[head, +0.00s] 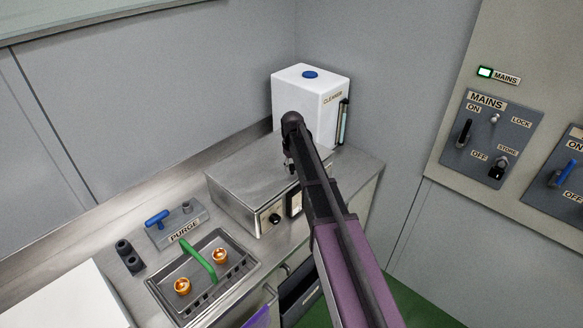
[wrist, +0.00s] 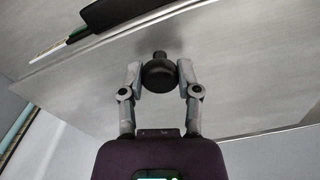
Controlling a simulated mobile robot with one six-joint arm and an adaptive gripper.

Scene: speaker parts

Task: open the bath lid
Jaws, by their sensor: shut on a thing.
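The bath (head: 235,216) is a steel box on the counter, with a dial and a small lit panel on its front. Its flat steel lid (head: 240,175) lies over the top and looks closed. In the wrist view, my gripper (wrist: 159,76) is shut on a round black knob (wrist: 159,75) on the lid (wrist: 215,85), with one finger at each side. In the head view, my gripper (head: 289,166) is at the lid's right part, and my arm hides the knob and part of the bath's right side.
A white cleaner container (head: 298,96) with a blue cap stands behind the bath. The mains panel (head: 492,138) is on the right wall.

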